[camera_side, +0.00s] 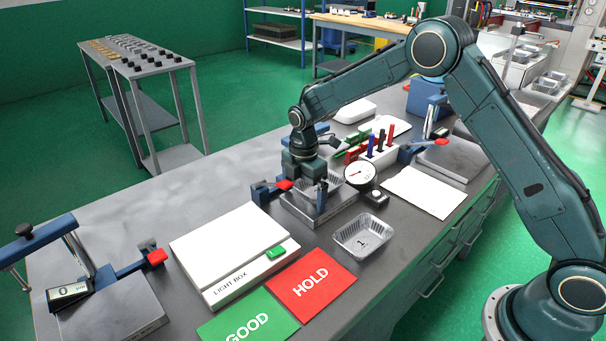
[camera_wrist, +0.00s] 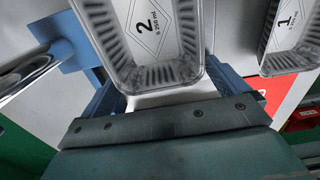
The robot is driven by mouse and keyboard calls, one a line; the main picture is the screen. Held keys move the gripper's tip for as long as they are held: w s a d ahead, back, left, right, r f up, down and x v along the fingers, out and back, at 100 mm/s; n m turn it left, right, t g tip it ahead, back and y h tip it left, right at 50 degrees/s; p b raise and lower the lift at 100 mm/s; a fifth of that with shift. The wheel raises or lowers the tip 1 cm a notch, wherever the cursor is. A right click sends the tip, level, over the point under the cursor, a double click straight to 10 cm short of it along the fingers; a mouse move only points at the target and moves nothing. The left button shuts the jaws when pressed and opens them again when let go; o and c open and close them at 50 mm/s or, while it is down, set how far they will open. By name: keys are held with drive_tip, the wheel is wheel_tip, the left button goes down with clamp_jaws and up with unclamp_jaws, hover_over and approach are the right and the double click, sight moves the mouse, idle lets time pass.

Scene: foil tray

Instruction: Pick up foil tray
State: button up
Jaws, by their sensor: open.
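A foil tray marked 2 (camera_wrist: 187,72) fills the upper middle of the wrist view. In the side view this tray (camera_side: 335,188) sits on a grey metal fixture block, partly hidden by my gripper. A second foil tray marked 1 (camera_side: 363,238) lies on the bench in front, and also shows at the right of the wrist view (camera_wrist: 287,63). My gripper (camera_side: 306,185) is open and low over the tray marked 2. In the wrist view its blue fingers appear on either side of that tray's near end. Contact cannot be told.
A light box (camera_side: 225,240) and red HOLD (camera_side: 311,284) and green GOOD (camera_side: 247,318) cards lie in front. A dial gauge (camera_side: 360,175) and a rack of coloured pens or tools (camera_side: 378,150) stand close to the right. A red-handled clamp (camera_side: 284,185) is beside the fixture.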

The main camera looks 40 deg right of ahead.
drive_tip(key=c, duration=0.8)
drive_tip(key=shift+r, duration=0.15)
wheel_tip(320, 180, up, 20)
drive_tip(key=shift+f, duration=0.1)
idle(0.7)
